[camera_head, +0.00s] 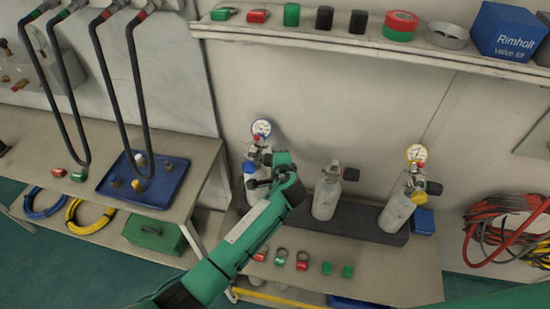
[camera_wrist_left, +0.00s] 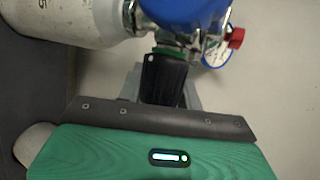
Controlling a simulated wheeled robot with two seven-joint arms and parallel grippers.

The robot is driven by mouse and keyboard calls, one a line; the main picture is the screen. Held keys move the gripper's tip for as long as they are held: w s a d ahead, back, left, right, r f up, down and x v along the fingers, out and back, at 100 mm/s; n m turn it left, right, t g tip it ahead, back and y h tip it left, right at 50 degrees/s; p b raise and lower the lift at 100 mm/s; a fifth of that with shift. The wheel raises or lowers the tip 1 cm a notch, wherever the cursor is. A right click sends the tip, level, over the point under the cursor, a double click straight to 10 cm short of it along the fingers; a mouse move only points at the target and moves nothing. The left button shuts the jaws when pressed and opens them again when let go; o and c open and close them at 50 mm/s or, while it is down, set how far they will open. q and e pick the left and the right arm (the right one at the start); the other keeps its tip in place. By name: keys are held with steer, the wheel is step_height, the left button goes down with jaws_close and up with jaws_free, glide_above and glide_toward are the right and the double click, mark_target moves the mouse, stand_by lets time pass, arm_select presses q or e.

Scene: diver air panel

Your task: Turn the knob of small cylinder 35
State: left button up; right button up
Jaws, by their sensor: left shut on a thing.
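A small white cylinder (camera_head: 256,190) stands at the left end of the row, with a gauge (camera_head: 262,128) and a blue cap (camera_head: 249,167) on its valve. In the left wrist view its pale body (camera_wrist_left: 75,20) lies at the upper left and shows a printed "5"; the rest of the number is cut off. Its black ribbed knob (camera_wrist_left: 164,78) has a green collar. My left gripper (camera_head: 262,182) reaches it from the right and is shut on this knob, with grey fingers on either side. My arm hides part of the cylinder. My right gripper is not in view.
A middle cylinder (camera_head: 326,196) and a right cylinder (camera_head: 397,212) with a yellow gauge stand on the dark mat (camera_head: 370,233). Red and green rings and caps (camera_head: 302,260) lie in front. Above is a shelf (camera_head: 340,42) with several small parts. A hose bundle (camera_head: 505,228) hangs right.

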arm_select(q)
steer(key=o, duration=1)
steer(key=b+v, duration=0.2)
steer(key=v, duration=1.1)
steer(key=shift+s+b, duration=0.3)
steer(key=shift+s, duration=0.1)
